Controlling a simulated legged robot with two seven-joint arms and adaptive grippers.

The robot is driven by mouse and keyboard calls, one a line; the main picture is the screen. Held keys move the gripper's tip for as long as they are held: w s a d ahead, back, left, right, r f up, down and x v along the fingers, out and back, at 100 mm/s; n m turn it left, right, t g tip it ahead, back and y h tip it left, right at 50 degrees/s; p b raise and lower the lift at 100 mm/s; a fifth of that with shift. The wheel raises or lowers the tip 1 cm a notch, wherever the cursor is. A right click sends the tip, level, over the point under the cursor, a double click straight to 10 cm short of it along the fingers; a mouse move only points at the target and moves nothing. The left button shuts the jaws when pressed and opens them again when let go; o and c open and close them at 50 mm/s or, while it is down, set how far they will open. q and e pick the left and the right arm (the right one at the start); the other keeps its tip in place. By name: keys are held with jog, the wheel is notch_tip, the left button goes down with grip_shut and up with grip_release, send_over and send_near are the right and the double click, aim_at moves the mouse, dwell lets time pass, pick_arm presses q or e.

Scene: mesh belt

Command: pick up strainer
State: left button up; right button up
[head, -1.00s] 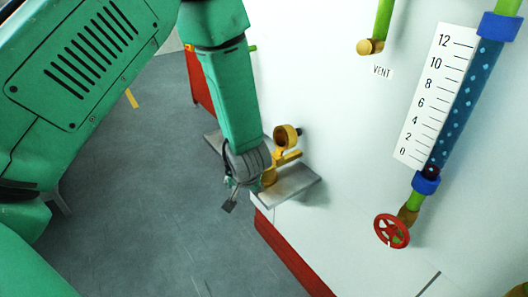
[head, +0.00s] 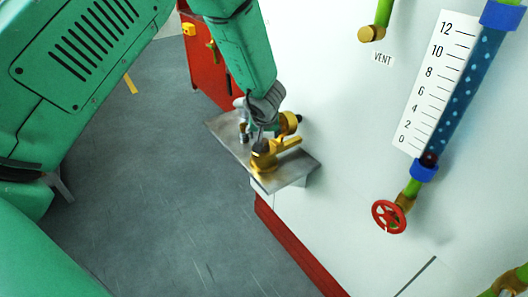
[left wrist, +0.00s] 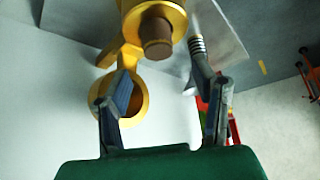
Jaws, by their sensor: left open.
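The strainer appears to be the yellow fitting (head: 265,160) on the metal shelf (head: 228,142), with a brown plug on one part and a round yellow ring toward the wall. In the left wrist view, the yellow body with its brown plug (left wrist: 157,38) is at the top, and its ring (left wrist: 135,110) is partly behind the left-hand finger. My left gripper (head: 262,128) is just above the fitting, its fingers spread and empty. It also shows in the left wrist view (left wrist: 165,85). Whether a finger touches the fitting cannot be told. My right gripper is not seen.
A small ribbed grey metal piece (left wrist: 198,48) is by the right-hand fingertip. The white wall carries a blue gauge tube (head: 462,85), a scale (head: 438,75), a red handwheel (head: 388,216) and a vent pipe (head: 372,33). A red cabinet (head: 205,65) stands behind; the floor is open.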

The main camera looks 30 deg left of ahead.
aim_at(264, 141)
pick_arm(q)
jog(key=f, duration=0.2)
jog(key=w+f+b, duration=0.1)
jog(key=f, duration=0.1)
jog(key=shift+a, duration=0.3)
jog(key=shift+w+a+f, duration=0.15)
jog(key=shift+w+f, duration=0.2)
jog(key=shift+f, duration=0.05)
jog(key=shift+r, duration=0.1)
jog(key=shift+s, duration=0.1)
grip_shut()
